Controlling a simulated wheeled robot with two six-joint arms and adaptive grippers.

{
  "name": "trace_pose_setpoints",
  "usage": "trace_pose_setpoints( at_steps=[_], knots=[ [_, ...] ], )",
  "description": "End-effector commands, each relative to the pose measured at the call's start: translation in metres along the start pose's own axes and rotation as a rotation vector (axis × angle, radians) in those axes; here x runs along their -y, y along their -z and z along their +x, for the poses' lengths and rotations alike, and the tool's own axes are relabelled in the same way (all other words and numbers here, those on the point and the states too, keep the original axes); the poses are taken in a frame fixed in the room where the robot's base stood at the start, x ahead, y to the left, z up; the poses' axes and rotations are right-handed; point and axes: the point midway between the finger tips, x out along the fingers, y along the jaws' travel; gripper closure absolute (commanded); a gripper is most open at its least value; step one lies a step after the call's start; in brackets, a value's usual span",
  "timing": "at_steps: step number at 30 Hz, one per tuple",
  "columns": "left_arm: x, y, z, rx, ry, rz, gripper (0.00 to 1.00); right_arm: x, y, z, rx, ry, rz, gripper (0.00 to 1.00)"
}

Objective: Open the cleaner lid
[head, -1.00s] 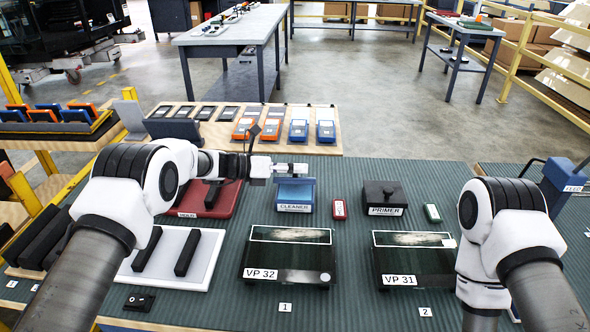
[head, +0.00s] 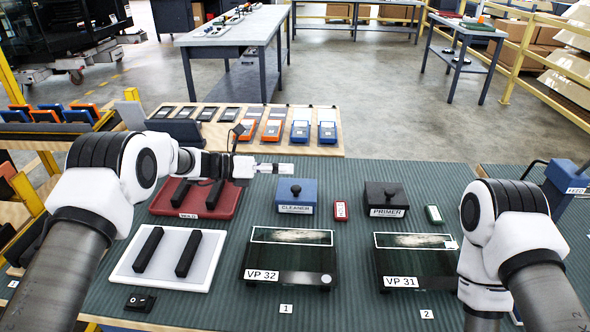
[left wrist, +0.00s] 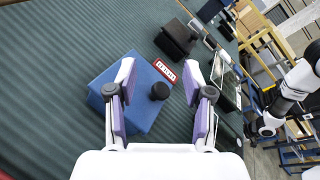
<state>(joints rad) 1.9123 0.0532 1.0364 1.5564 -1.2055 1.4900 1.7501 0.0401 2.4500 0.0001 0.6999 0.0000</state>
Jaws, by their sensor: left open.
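The blue cleaner box (head: 296,205) stands on the green mat with its lid closed. A black knob (head: 296,189) sits on the lid. In the left wrist view the blue lid (left wrist: 140,112) and its black knob (left wrist: 159,91) show between and beyond the spread fingers. My left gripper (head: 283,168) is open and empty, behind and a little left of the knob in the head view. It also shows in the left wrist view (left wrist: 171,74). I see no contact with the knob. My right arm is at the right; its gripper is outside the head view.
A small red box (head: 340,210) stands right of the cleaner, then the black primer box (head: 386,199) with a knob. A red tray (head: 225,208) lies to the left. Plates VP 32 (head: 290,262) and VP 31 (head: 405,265) lie in front.

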Motion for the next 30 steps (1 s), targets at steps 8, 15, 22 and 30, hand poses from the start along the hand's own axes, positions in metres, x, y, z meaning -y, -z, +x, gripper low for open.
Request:
trace_pose_setpoints(
  at_steps=[8,15,22,30],
  knots=[
    [-0.001,-0.001,-0.064,0.002,-0.001,-0.001,0.48,0.0,0.0,0.0,0.0,0.0,0.0,0.6],
    [0.0,0.001,-0.075,-0.001,0.002,0.0,0.48,0.0,0.0,0.0,0.0,0.0,0.0,0.6],
    [0.004,-0.006,-0.076,0.0,0.001,0.001,0.48,0.0,0.0,-0.007,0.0,0.0,0.0,0.6],
    [0.034,-0.051,-0.088,-0.001,0.001,0.0,0.48,0.001,0.0,-0.063,-0.001,0.0,0.0,0.6]
  ],
)
